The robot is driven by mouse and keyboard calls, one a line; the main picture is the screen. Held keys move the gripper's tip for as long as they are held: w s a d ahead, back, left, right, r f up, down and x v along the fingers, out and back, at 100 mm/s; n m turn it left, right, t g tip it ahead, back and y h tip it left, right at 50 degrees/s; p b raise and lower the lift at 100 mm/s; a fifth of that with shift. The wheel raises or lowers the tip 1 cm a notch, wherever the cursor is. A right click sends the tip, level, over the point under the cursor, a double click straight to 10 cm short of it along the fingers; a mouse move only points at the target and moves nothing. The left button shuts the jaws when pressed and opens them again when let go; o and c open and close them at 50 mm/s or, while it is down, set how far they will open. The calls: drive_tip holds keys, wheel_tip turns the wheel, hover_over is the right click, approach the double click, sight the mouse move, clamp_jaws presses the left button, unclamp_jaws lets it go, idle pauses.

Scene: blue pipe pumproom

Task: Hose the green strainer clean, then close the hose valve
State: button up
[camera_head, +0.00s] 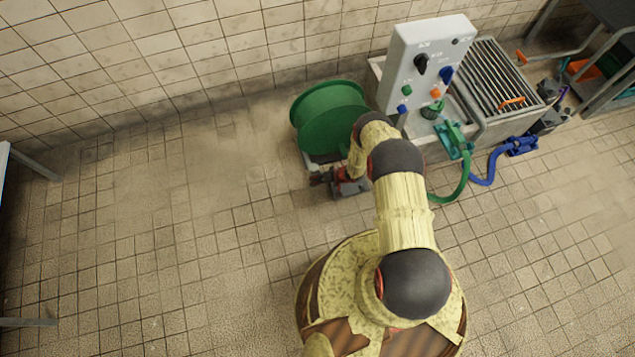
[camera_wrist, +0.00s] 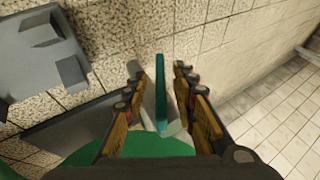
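My gripper (camera_head: 328,181) is low beside the green reel-like drum (camera_head: 330,118) in the head view. In the wrist view my gripper (camera_wrist: 161,76) is open, with a thin upright teal bar (camera_wrist: 160,95) between its fingers. Gaps show on both sides of the bar. A green surface (camera_wrist: 135,146) lies below it, partly hidden by the fingers. A small green cylinder (camera_head: 433,109), possibly the strainer, stands by the basin. A green valve-like fitting (camera_head: 453,139) sits at the basin's front, with a green hose (camera_head: 460,184) running down from it. I cannot tell the hose's far end.
A grey control panel (camera_head: 425,60) with coloured knobs stands behind the basin, beside a metal grating (camera_head: 492,80). A blue hose (camera_head: 488,172) and blue fitting (camera_head: 522,145) lie to the right. A dark rack (camera_head: 610,75) stands far right.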

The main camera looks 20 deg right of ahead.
drive_tip(key=shift+a+f, duration=0.1)
drive_tip(key=shift+c, duration=0.8)
clamp_jaws()
